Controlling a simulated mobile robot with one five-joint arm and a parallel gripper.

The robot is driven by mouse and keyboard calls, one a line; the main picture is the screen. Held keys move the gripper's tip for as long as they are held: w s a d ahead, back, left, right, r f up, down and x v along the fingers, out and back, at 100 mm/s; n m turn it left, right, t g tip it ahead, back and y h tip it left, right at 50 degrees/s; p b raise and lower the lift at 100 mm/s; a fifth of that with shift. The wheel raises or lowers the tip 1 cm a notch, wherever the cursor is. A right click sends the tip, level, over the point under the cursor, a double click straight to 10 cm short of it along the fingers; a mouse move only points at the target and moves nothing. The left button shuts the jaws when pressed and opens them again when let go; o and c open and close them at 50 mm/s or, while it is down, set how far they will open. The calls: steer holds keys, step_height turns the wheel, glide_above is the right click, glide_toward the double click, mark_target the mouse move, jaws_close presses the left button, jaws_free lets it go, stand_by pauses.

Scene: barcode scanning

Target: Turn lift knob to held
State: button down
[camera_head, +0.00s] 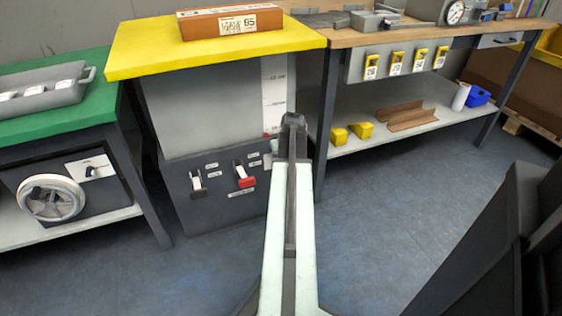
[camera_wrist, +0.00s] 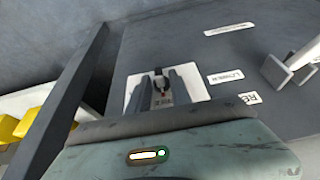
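The lift (camera_head: 215,120) has a yellow top and a dark lower front panel (camera_head: 225,215). In the wrist view the lift knob (camera_wrist: 161,82), small and dark with a red mark, sits on a white plate (camera_wrist: 197,90). My gripper (camera_wrist: 162,78) is open, with one grey finger on each side of the knob. Narrow gaps seem to show beside the knob; I cannot tell whether either finger touches it. Small print on the plate is not readable. In the head view my gripper (camera_head: 293,122) is at the panel's right edge, and the arm hides the knob.
A black-and-white lever (camera_head: 197,183) and a red-ended lever (camera_head: 245,178) stick out of the panel, left of my arm. A brown box (camera_head: 230,22) lies on the yellow top. A green table (camera_head: 50,120) stands left, a workbench (camera_head: 410,35) right. The floor in front is clear.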

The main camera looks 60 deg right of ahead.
steer(key=shift+a, duration=0.3)
steer(key=shift+d+y, duration=0.3)
steer(key=shift+s+d+f+m+t+y+b, duration=0.1)
steer(key=shift+d+f+m+t+y+b, duration=0.15)
steer(key=shift+t+y+b, duration=0.35)
steer(key=t+y+b, duration=0.2)
steer(key=m+t+y+b, duration=0.1)
steer(key=shift+s+d+f+y+b, duration=0.1)
steer(key=shift+s+d+y+b, duration=0.2)
steer(key=shift+d+b, duration=0.1)
steer(key=c, duration=1.5)
jaws_free()
